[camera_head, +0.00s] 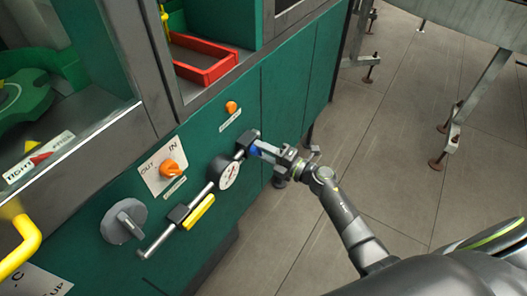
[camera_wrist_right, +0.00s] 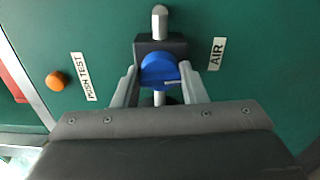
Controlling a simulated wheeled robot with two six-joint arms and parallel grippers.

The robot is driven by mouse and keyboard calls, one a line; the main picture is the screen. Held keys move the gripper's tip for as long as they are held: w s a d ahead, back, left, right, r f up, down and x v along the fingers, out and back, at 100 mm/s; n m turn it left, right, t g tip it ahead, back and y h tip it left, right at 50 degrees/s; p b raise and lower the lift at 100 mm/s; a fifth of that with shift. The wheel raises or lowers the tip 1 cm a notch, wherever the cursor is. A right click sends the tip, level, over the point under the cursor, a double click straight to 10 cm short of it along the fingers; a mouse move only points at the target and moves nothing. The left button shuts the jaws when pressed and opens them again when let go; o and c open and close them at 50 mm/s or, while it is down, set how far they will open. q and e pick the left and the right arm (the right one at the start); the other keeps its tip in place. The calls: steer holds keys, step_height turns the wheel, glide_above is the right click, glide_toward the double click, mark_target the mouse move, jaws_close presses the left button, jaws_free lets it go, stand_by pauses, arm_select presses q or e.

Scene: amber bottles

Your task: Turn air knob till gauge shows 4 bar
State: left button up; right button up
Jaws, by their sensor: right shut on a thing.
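In the head view the knob (camera_head: 254,150) shows only as a bit of blue at my fingertips. My right gripper (camera_wrist_right: 160,88) is shut on the knob, with one finger on each side; it also shows in the head view (camera_head: 263,149). The round white gauge (camera_head: 229,175) is on the same pipe, left of the gripper. Its needle is too small to read. My left gripper is not in view.
The green machine panel carries an orange IN/OUT knob (camera_head: 170,168), an orange PUSH TEST button (camera_head: 231,107), a yellow lever (camera_head: 199,211) and a grey rotary knob (camera_head: 124,221). A yellow handle (camera_head: 22,246) sticks out at left.

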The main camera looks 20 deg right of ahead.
steer(key=o, duration=1)
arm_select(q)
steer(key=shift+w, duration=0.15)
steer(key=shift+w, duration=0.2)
arm_select(e)
steer(key=shift+s+d, duration=0.1)
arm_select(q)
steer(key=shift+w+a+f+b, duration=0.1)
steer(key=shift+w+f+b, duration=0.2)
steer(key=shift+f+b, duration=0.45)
arm_select(e)
steer(key=v, duration=1.7)
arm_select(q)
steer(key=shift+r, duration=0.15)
arm_select(e)
steer(key=shift+s+f, duration=0.1)
